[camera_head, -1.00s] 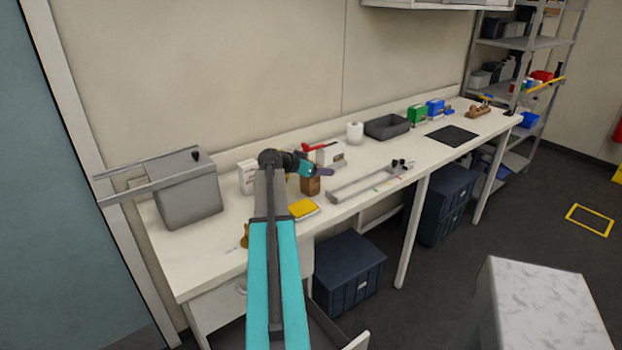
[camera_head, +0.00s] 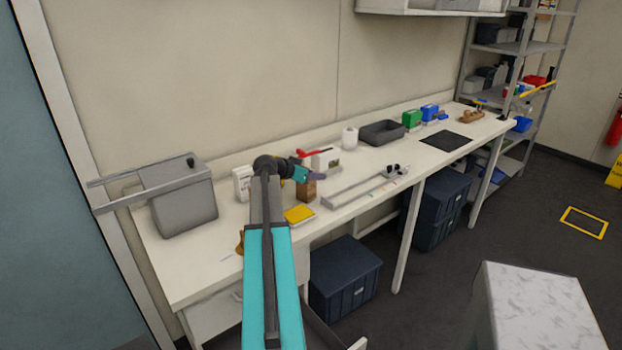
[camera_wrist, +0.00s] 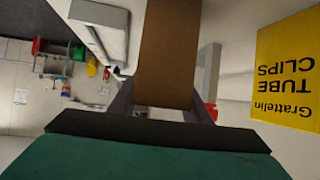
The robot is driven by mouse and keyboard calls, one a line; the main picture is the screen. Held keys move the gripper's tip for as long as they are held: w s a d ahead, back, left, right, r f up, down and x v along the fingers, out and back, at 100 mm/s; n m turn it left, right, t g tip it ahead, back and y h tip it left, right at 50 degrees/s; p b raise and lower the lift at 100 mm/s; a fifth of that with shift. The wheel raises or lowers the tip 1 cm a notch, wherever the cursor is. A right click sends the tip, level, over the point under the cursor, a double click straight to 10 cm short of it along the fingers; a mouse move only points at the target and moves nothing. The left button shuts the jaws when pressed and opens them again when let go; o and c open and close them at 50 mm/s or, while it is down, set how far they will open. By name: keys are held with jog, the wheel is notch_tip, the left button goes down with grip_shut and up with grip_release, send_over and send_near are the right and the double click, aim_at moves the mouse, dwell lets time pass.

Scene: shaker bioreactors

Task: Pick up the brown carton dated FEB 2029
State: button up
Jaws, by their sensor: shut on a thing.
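A brown carton (camera_head: 306,190) stands upright at the bench, just in front of a white box. My gripper (camera_head: 312,177) is at its upper part, at the end of the teal arm. In the wrist view the carton (camera_wrist: 168,60) fills the upper middle, between the two fingers of my gripper (camera_wrist: 165,100), which is shut on it. No date can be read on the carton in these views. I cannot tell whether its base touches the bench.
A yellow box (camera_head: 299,215) lies in front of the carton; the wrist view shows its label, Grattelin TUBE CLIPS (camera_wrist: 287,70). A white box (camera_head: 327,161) stands behind, a grey rail fixture (camera_head: 352,190) to the right. A large grey container (camera_head: 184,207) stands at left.

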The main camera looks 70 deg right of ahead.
jog(key=shift+r, duration=0.1)
jog(key=s+a+r+b, duration=0.2)
jog(key=a, duration=0.5)
jog(key=s+a+r+b, duration=0.2)
jog(key=a+b, duration=0.1)
jog(key=a, duration=0.5)
jog(key=shift+s+a+r, duration=0.2)
jog(key=shift+s+r, duration=0.05)
jog(key=shift+r, duration=0.15)
jog(key=shift+r, duration=0.1)
dwell(0.7)
